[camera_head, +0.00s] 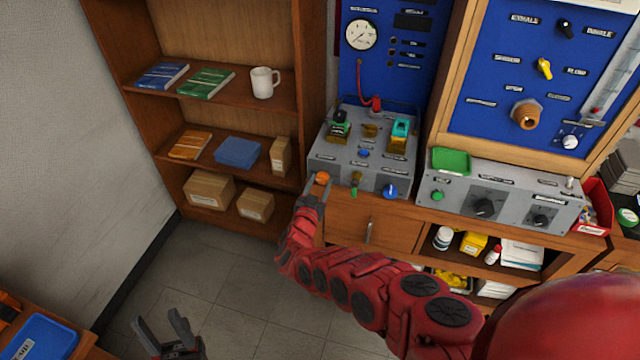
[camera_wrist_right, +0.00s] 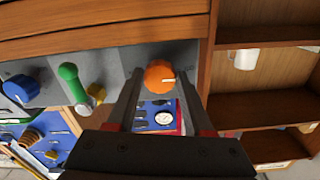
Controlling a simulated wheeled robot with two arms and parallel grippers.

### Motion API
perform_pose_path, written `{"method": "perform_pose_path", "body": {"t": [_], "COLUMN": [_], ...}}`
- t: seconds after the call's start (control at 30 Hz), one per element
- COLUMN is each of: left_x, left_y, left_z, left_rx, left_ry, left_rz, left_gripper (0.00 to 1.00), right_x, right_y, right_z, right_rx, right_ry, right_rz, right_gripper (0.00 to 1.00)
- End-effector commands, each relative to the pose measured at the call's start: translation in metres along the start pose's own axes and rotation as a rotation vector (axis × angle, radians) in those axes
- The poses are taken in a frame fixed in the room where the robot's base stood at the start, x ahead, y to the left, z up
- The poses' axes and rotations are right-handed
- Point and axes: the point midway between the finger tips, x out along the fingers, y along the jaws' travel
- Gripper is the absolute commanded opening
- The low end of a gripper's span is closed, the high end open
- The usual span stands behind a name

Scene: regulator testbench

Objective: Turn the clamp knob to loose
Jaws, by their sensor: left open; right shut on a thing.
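The orange knob (camera_head: 322,178) sits at the lower left of the front of the grey sloped console (camera_head: 335,155). The labels are too small to read, so I cannot confirm which knob is the clamp knob. My right gripper (camera_head: 316,188) is at this knob. In the right wrist view the orange knob (camera_wrist_right: 159,77) lies between the fingertips of my right gripper (camera_wrist_right: 160,84), which is shut on it. A pale mark line shows on its face. My left gripper (camera_head: 161,325) is open and empty, low over the floor at the lower left.
A green-handled part (camera_wrist_right: 75,82) and a blue knob (camera_wrist_right: 20,88) are beside the orange knob on the console front. A wooden shelf (camera_head: 140,105) with books and a white mug (camera_head: 264,82) stands left. The floor (camera_head: 235,270) is clear.

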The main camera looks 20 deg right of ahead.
Motion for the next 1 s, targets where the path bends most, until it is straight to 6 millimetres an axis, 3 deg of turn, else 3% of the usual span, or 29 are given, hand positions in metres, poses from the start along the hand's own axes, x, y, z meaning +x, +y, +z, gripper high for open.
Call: {"method": "perform_pose_path", "body": {"t": [0.07,0.1,0.27,0.67,0.83,1.0], "left_x": [0.0,0.0,0.0,0.002,0.009,0.009], "left_y": [0.0,0.0,0.0,0.0,0.0,-0.001], "left_z": [0.0,0.0,0.0,0.0,-0.002,-0.002], "left_rx": [0.0,0.0,0.0,0.0,0.0,0.0], "left_ry": [0.0,0.0,0.0,0.0,0.0,0.0], "left_rz": [0.0,0.0,0.0,0.0,0.0,0.0], "left_gripper": [0.5,0.5,0.5,0.5,0.5,0.5], "right_x": [-0.001,-0.001,-0.001,-0.006,-0.029,-0.072], "right_y": [0.0,0.0,0.0,0.001,0.001,0.0], "right_z": [0.002,0.002,0.001,0.001,0.0,0.002], "right_rx": [-0.002,-0.002,-0.001,0.0,-0.002,-0.003], "right_ry": [-0.003,-0.003,-0.002,-0.004,-0.006,-0.005], "right_rz": [0.0,0.0,0.0,0.002,0.001,-0.001], "right_gripper": [0.0,0.53,0.81,0.81,0.81,0.81]}}
